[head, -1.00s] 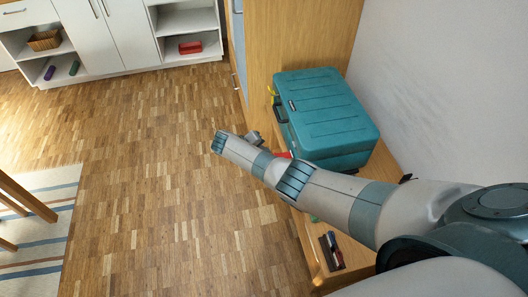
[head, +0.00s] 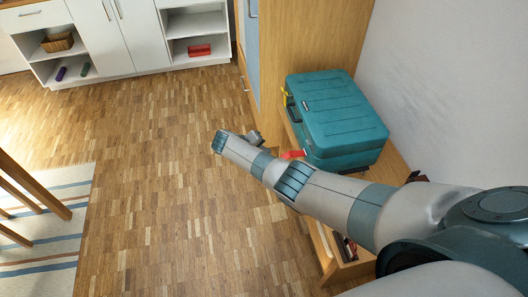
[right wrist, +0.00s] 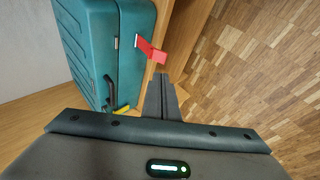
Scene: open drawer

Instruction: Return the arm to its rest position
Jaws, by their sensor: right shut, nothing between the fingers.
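My right arm reaches from the lower right across the head view. Its gripper (head: 256,138) is partly hidden behind the wrist, above the floor and left of the teal suitcase (head: 340,118). In the right wrist view the two fingers (right wrist: 163,100) are together with nothing between them. They are apart from the suitcase (right wrist: 90,45) and its red tag (right wrist: 151,51). My left gripper is in neither view.
The suitcase stands on a low wooden bench (head: 393,166) against the wall. A tall wooden cabinet (head: 310,45) stands behind. The parquet floor (head: 170,190) to the left is clear.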

